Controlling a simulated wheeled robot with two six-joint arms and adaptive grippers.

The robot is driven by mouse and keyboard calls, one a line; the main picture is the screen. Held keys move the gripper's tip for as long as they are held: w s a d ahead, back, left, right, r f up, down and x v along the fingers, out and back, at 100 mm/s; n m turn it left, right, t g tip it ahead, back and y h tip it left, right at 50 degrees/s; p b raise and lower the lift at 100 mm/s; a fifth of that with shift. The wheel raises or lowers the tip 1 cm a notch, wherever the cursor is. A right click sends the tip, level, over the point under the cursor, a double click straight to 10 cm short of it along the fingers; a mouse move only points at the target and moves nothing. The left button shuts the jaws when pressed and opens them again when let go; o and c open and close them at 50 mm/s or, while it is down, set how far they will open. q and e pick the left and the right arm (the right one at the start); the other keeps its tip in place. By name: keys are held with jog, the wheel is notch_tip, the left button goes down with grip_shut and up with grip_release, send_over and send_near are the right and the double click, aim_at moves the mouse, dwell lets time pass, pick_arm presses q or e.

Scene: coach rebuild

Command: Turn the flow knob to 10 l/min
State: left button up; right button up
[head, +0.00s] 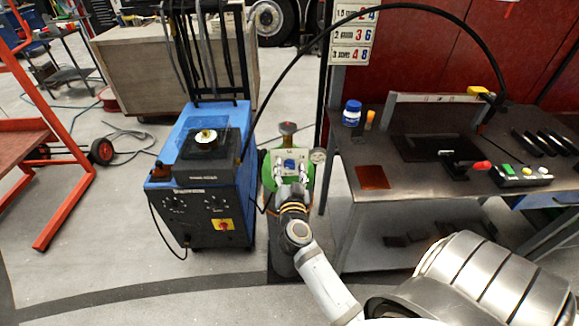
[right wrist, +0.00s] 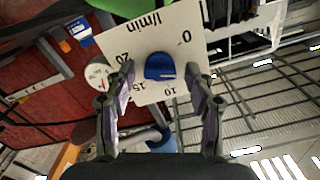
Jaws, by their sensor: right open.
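The blue flow knob (right wrist: 160,66) sits on a pale dial plate (right wrist: 185,30) lettered "l/min" with the marks 0, 10, 15 and 20. In the right wrist view 0 is at the upper right, 10 below the knob. I cannot make out a pointer on the knob. In the head view the knob (head: 289,164) is on the plate in front of a green cylinder (head: 268,172). My right gripper (right wrist: 160,78) is open, one finger on each side of the knob; gaps show between fingers and knob. My left gripper is not in view.
A round gauge (right wrist: 97,73) is beside the plate. A blue welding machine (head: 200,180) stands left of the cylinder. A dark workbench (head: 400,190) stands to the right with a blue-lidded jar (head: 352,113) and a button box (head: 520,176). A black hose arches above.

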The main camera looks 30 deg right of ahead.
jog(key=shift+c, duration=0.4)
jog(key=shift+s, duration=0.1)
jog(key=shift+c, duration=1.4)
jog(key=c, duration=0.4)
grip_shut()
jog(key=shift+r+m+p, duration=0.15)
jog(key=shift+m+p, duration=0.85)
jog(key=shift+m, duration=0.1)
jog(key=m+p, duration=0.2)
jog(key=m, duration=0.1)
jog(key=shift+m, duration=0.3)
jog(key=m, duration=0.2)
jog(key=m+p, duration=0.1)
jog(key=shift+d+f+m, duration=0.1)
jog(key=shift+f+m, duration=0.15)
jog(key=shift+m, duration=0.05)
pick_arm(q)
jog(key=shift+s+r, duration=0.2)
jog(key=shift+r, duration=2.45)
pick_arm(e)
jog(key=shift+f+m, duration=0.15)
jog(key=shift+m, duration=1.95)
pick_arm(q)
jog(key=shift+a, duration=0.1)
